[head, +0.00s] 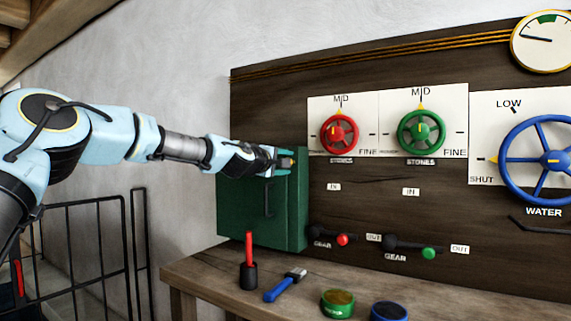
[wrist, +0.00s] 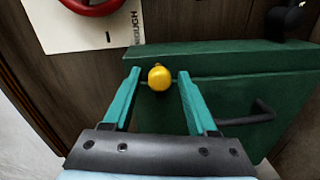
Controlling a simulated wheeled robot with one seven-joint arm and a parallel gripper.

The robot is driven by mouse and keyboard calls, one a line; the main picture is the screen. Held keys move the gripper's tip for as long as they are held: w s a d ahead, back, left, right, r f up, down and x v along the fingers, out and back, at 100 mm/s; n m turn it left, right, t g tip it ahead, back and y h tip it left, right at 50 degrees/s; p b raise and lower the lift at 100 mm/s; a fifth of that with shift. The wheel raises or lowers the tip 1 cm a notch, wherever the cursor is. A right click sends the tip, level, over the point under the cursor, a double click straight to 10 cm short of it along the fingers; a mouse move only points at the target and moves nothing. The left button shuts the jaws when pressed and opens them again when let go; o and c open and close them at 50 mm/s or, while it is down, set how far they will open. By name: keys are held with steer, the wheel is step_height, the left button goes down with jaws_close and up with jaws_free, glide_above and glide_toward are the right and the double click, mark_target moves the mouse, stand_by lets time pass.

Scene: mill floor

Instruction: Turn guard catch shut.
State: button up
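The guard is a green box (head: 240,212) on the dark wooden panel, and its face also fills much of the wrist view (wrist: 225,92). The catch shows as a round yellow knob (wrist: 159,78) near the top edge of the green box. In the wrist view my gripper (wrist: 159,74) has its two teal fingers on either side of the knob, with a visible gap on each side. In the head view my gripper (head: 286,160) is at the upper part of the box and hides most of the catch. How far the catch is turned is hard to tell.
A black handle (wrist: 255,115) sticks out of the box. Red (head: 339,134) and green (head: 421,132) handwheels and a blue water wheel (head: 545,160) are to the right. Gear levers (head: 330,237) sit below. A wooden bench (head: 215,285) holds a red-handled tool (head: 249,248) and a blue brush (head: 284,287).

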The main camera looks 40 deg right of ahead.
steer(key=shift+o, duration=0.2)
steer(key=shift+a, duration=0.1)
steer(key=b+v, duration=0.3)
steer(key=v, duration=0.7)
steer(key=shift+a+b, duration=0.3)
steer(key=shift+b, duration=0.05)
steer(key=shift+s, duration=0.1)
